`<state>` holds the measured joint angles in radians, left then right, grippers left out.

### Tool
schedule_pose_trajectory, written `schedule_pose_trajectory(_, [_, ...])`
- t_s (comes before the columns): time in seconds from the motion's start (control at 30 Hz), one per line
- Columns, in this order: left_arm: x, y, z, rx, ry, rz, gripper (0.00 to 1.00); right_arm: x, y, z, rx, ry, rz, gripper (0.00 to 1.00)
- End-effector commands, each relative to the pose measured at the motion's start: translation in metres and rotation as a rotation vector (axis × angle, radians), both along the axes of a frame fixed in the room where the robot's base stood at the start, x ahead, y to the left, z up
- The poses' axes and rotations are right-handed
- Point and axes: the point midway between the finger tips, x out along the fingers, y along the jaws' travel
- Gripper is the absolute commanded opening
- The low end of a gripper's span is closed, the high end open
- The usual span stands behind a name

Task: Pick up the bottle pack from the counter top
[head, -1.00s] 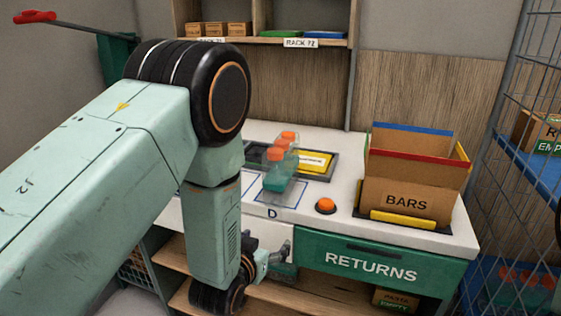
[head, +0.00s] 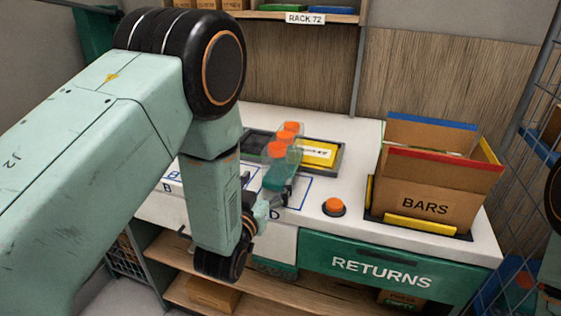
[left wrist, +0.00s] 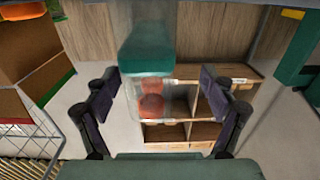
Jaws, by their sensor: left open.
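The bottle pack (head: 281,172) is a row of clear bottles with orange caps and a teal lower part. It stands upright on the white counter top (head: 355,238), within a blue-outlined zone marked D. My left gripper (head: 268,207) is open at the counter's front edge, close in front of the pack. In the left wrist view the pack (left wrist: 147,55) appears upside down, between and beyond the open fingers (left wrist: 160,82), nearer the left one. I cannot tell whether a finger touches it. My right gripper is not in view.
An orange button (head: 334,206) sits right of the pack. A yellow-labelled dark tray (head: 318,153) lies behind the pack. A green RETURNS drawer (head: 382,272) is below the counter. Wire mesh (head: 535,95) bounds the right side.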

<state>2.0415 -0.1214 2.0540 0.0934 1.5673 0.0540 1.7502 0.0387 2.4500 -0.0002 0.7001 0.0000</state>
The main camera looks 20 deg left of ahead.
Motion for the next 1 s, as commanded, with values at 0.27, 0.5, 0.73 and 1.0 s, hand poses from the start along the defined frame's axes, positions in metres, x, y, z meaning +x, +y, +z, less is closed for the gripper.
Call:
schedule_pose_trajectory(0.27, [0.016, -0.002, 0.004, -0.003, -0.017, -0.002, 0.83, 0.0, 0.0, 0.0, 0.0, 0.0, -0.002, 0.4])
schedule_pose_trajectory(0.5, [0.045, -0.005, 0.007, -0.003, -0.018, -0.003, 0.83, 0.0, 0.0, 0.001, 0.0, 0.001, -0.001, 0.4])
schedule_pose_trajectory(0.73, [0.074, -0.007, 0.007, -0.002, -0.016, -0.002, 0.83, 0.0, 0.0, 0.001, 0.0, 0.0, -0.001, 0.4])
schedule_pose_trajectory(1.0, [0.08, -0.006, 0.007, -0.002, -0.014, -0.002, 0.83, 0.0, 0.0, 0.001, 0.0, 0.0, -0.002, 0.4])
